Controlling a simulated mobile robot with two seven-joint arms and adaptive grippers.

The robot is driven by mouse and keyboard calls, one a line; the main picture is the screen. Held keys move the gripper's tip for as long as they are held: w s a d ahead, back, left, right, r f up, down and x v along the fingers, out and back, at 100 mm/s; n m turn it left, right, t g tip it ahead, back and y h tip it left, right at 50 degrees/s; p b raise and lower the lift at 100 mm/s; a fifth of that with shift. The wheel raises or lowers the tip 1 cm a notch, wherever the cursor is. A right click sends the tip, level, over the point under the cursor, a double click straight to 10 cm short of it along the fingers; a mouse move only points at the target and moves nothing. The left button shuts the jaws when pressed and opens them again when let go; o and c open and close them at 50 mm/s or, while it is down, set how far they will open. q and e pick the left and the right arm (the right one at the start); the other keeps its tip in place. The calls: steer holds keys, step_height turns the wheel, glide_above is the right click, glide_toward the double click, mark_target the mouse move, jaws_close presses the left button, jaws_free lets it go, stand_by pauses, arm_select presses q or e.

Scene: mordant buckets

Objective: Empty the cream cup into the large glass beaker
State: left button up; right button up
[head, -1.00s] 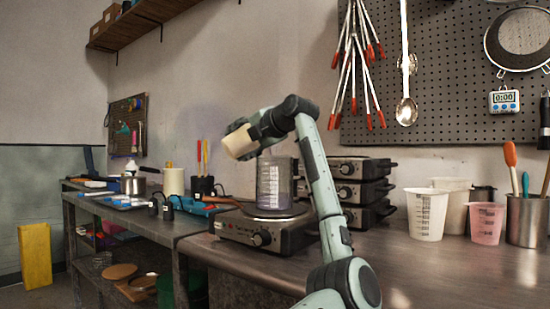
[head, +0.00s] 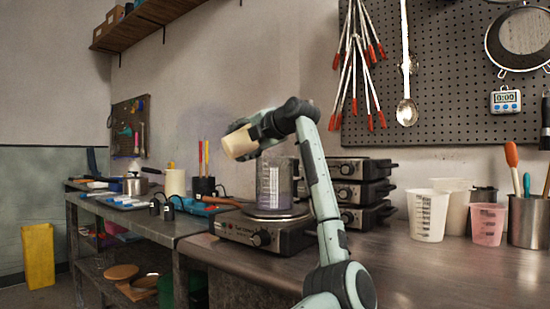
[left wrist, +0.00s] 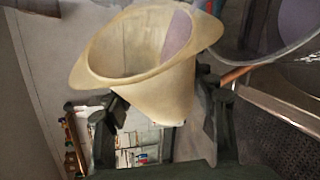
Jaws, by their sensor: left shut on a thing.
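The cream cup (head: 240,144) is held tilted on its side in the air, above and left of the large glass beaker (head: 276,184) in the head view. My left gripper (head: 256,132) is shut on the cup. In the left wrist view the cup (left wrist: 150,60) sits between both fingers, its mouth facing up in the picture, with a purple patch on the right inner wall. I cannot see its bottom. The beaker's round glass rim (left wrist: 262,58) shows at the top right, apart from the cup. The beaker looks faintly purple inside. My right gripper is out of view.
The beaker stands on a hot plate (head: 262,232), with stacked burners (head: 362,168) behind it. White measuring cups (head: 427,216), a pink cup (head: 488,225) and a metal utensil holder (head: 528,222) stand at right. The bench front right (head: 440,275) is clear.

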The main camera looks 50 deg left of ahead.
arm_select(q)
steer(key=shift+r+m, duration=0.25)
steer(key=shift+m, duration=0.05)
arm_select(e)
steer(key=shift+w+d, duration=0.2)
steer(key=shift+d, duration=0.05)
arm_select(q)
steer(key=shift+w+r+m+g+y, duration=0.1)
steer(key=shift+r+m+g+y, duration=0.15)
steer(key=shift+m+g+y, duration=0.05)
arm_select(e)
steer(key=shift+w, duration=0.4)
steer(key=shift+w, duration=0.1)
arm_select(q)
steer(key=shift+w+d+r, duration=0.1)
steer(key=shift+w, duration=0.1)
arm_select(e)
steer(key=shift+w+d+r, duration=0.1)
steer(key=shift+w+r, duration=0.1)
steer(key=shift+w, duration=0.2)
